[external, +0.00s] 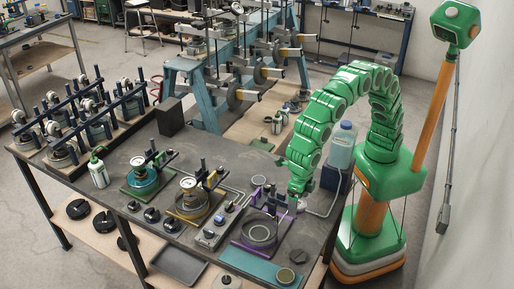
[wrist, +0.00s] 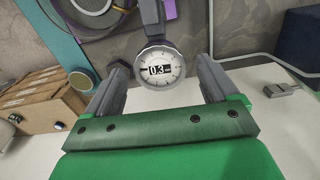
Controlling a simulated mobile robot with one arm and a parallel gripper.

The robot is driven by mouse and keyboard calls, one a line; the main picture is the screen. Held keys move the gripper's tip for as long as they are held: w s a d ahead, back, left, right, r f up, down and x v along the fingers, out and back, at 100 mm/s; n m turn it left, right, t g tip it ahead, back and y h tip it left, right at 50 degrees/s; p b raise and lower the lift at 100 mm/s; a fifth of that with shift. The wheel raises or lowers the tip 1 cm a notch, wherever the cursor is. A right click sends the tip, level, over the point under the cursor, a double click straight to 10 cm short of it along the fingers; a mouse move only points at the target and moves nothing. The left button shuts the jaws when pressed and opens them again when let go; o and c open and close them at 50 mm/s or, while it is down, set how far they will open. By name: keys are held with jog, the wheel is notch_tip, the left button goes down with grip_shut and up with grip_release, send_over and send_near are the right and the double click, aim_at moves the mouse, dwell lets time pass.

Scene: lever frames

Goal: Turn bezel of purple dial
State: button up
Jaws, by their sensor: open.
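The purple dial (wrist: 160,67) is a round white gauge face with a dark reading window and a thin grey bezel, carried on a dark post with purple trim. In the wrist view it sits between the two finger lines of my gripper (wrist: 164,82), near their tips. The fingers are open, one on each side, and I see no clear contact with the bezel. In the external view the purple fixture (external: 237,239) stands at the right end of the bench, and my gripper (external: 296,203) is just right of its post. The dial face is hard to make out there.
A yellow fixture (external: 187,215) and a green one (external: 141,184) stand to the left on the bench (external: 125,150). A teal mat (external: 247,265) lies in front. A water jug (external: 342,145) stands behind my arm.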

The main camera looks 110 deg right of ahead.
jog(key=shift+r, duration=0.15)
notch_tip(320, 180, up, 7)
jog(key=shift+r, duration=0.2)
dwell(0.3)
jog(key=s+d+r+m+t, duration=0.25)
jog(key=s+d+m, duration=0.35)
jog(key=d, duration=0.3)
jog(key=s+d+r+m+t+h, duration=0.1)
jog(key=s+d+r+m, duration=0.2)
jog(key=s+d+m, duration=0.5)
jog(key=s+d+r+m+t, duration=0.25)
jog(key=s+d+m, duration=0.2)
jog(key=d, duration=0.55)
jog(key=s+d+f+m+g, duration=0.1)
jog(key=s+f+m+g, duration=0.1)
jog(key=s+f, duration=0.2)
jog(key=s+d+f+m+g, duration=0.2)
jog(key=s+f+m+g, duration=0.1)
jog(key=s, duration=0.8)
jog(key=s+d+f+m+g+y, duration=0.1)
jog(key=s+f+m+g, duration=0.1)
jog(key=s+f, duration=0.3)
jog(key=shift+s+d+f+m+g, duration=0.25)
jog(key=shift+s+d+m+g, duration=0.15)
jog(key=shift+s, duration=0.8)
